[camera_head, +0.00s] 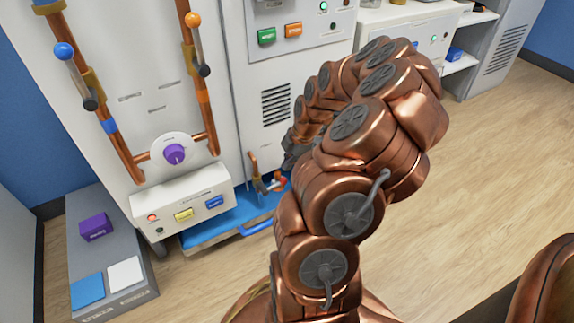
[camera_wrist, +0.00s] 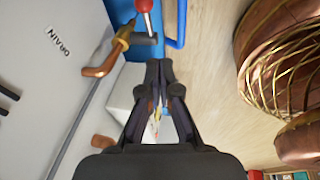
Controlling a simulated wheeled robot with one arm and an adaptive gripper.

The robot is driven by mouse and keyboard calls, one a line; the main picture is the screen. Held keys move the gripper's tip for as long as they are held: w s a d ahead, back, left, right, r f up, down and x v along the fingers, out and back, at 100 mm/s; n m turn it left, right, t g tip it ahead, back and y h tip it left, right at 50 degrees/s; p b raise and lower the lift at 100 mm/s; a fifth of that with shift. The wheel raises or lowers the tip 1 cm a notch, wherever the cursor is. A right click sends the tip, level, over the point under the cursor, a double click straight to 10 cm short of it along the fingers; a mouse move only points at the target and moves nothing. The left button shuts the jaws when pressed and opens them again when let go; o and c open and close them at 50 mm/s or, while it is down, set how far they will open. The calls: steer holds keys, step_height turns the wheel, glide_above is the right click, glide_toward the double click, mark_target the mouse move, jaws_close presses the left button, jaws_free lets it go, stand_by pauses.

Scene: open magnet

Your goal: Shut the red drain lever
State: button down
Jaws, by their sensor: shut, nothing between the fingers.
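The red drain lever (camera_wrist: 144,6) shows at the top of the wrist view, its red knob on a grey shaft cut by the picture edge. It joins a brass and copper drain pipe (camera_wrist: 104,62) beside the "DRAIN" label. My gripper (camera_wrist: 158,68) is shut and empty, its fingertips just below the grey end of the valve; I cannot tell whether they touch it. In the head view the red lever (camera_head: 279,182) shows small, low on the cabinet front, and my gripper (camera_head: 293,150) is dark and partly hidden by my arm.
A blue tray (camera_head: 215,226) lies under the drain. A white control box (camera_head: 182,200) with buttons juts out left of it. Copper pipes with a blue-knobbed lever (camera_head: 64,50) and an orange-knobbed lever (camera_head: 193,20) stand above. The wooden floor (camera_head: 480,150) to the right is clear.

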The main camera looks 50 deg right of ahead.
steer(key=b, duration=0.3)
glide_above(282, 182)
steer(key=s+a, duration=0.2)
steer(key=a, duration=0.1)
step_height(282, 182, down, 7)
steer(key=f, duration=0.1)
steer(key=w+d+f+b, duration=0.1)
steer(key=w+f, duration=0.1)
steer(key=f, duration=0.1)
steer(key=shift+d+b, duration=0.25)
steer(key=shift+b, duration=0.1)
steer(key=shift+d+f, duration=0.15)
steer(key=shift+f, duration=0.1)
steer(key=shift+d+f+p, duration=0.35)
steer(key=shift+f+p, duration=0.2)
steer(key=shift+f, duration=0.2)
steer(key=shift+s, duration=0.1)
steer(key=shift+d+r, duration=0.1)
steer(key=shift+r, duration=0.05)
